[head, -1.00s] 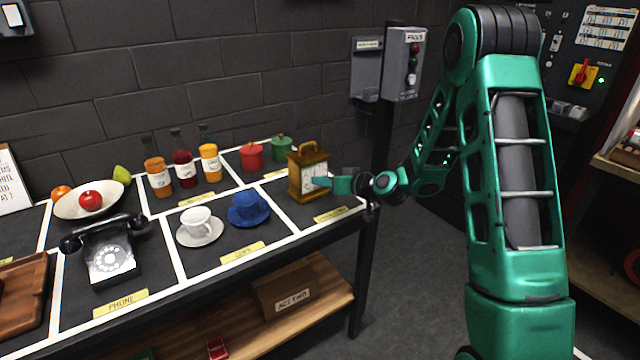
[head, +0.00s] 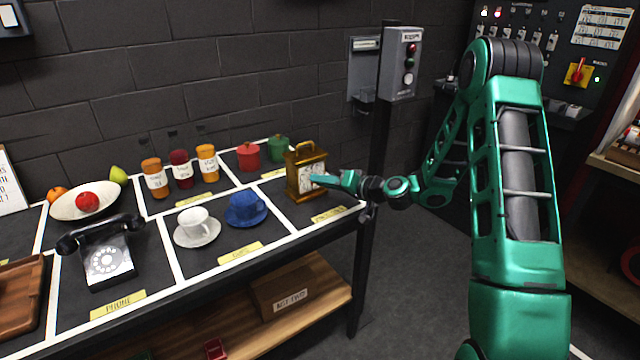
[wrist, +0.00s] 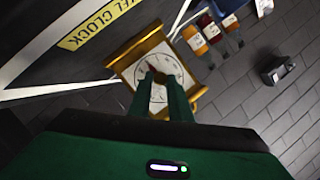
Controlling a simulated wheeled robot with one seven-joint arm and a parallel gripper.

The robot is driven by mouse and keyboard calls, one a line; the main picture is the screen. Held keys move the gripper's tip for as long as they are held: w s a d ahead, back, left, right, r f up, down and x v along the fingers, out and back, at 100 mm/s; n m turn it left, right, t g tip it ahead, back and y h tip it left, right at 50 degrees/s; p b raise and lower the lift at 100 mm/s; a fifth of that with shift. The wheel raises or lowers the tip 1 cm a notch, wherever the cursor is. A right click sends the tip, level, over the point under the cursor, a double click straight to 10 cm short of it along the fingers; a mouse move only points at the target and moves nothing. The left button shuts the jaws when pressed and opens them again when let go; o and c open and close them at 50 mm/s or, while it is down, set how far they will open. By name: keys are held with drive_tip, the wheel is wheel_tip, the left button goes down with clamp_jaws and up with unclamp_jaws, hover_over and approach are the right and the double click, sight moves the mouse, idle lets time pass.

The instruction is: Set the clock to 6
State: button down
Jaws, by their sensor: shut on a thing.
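The brass-framed carriage clock (head: 293,184) stands upright at the right end of the table, its white dial facing my arm. My gripper (head: 316,179) reaches to the dial from the right. In the wrist view the clock (wrist: 128,60) fills the upper middle, and my green fingers (wrist: 161,80) are closed together at the middle of the dial. They appear shut on the clock's hand, which they mostly hide. A small reddish part shows at the fingertips. The time shown cannot be read, as the fingers cover much of the dial.
Left of the clock stand a blue cup (head: 245,208), a white cup (head: 195,226) and a black telephone (head: 105,255). Red and green pots (head: 248,156) and several jars (head: 182,168) stand behind. A grey box with lamps (head: 402,65) is on a post beyond the table.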

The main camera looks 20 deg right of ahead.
drive_tip(key=c, duration=1.6)
unclamp_jaws()
drive_tip(key=shift+c, duration=0.2)
drive_tip(key=shift+s, duration=0.1)
drive_tip(key=v, duration=1)
drive_tip(key=shift+s+d, duration=0.2)
